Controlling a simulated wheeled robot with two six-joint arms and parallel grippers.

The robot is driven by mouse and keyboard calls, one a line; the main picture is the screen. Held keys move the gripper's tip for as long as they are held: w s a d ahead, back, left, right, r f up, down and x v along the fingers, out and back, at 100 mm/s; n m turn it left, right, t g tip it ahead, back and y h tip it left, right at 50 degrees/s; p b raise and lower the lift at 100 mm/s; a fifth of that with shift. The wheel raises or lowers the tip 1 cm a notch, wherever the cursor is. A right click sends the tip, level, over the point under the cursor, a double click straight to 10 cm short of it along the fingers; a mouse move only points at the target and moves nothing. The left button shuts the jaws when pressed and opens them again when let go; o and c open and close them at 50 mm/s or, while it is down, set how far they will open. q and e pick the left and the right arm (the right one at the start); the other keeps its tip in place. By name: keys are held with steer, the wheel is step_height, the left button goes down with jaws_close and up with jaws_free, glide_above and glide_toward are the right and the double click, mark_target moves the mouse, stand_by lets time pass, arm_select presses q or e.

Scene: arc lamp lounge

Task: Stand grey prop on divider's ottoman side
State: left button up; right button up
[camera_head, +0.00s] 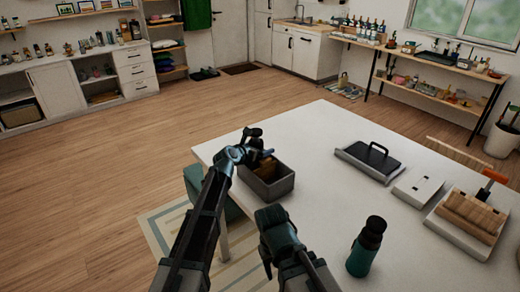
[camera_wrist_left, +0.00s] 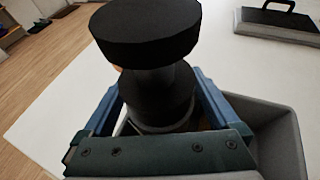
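The dark grey prop (camera_wrist_left: 155,80), with a wide black disc top and a narrower body, stands between the fingers of my left gripper (camera_wrist_left: 155,110). The fingers flank it closely and appear shut on it; its foot is hidden. In the head view my left gripper (camera_head: 252,153) holds this dark prop (camera_head: 254,132) at the far left edge of an open grey box (camera_head: 272,188). A brown piece (camera_head: 264,171), perhaps the divider, shows inside the box. A teal block (camera_head: 194,183), perhaps the ottoman, is left of the table. My right gripper (camera_head: 268,262) is low, its fingers unclear.
The white table (camera_head: 320,150) has free room in the middle. A teal bottle (camera_head: 363,256) with a black cap stands near the front.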

arm_select(q)
steer(key=shift+r, duration=0.2)
steer(key=p+v, duration=0.5)
steer(key=v, duration=0.7)
steer(key=s+a+f+m+g+y, duration=0.2)
steer(key=s+a+f+m+g, duration=0.25)
steer(key=s+m, duration=0.5)
steer(key=s+a+f+m+g+y, duration=0.3)
steer(key=s+a+f+m, duration=0.15)
steer(key=s+m, duration=0.45)
steer(key=s+a+f+m+g+y, duration=0.25)
steer(key=s+a+f+m, duration=0.2)
steer(key=s+m, duration=0.5)
steer(key=s+d+m+g, duration=0.1)
steer(key=s+d+m, duration=0.3)
steer(key=d, duration=0.7)
steer(key=shift+d+m+g+y, duration=0.15)
steer(key=shift+m+g+y, duration=0.25)
steer(key=shift+m, duration=0.3)
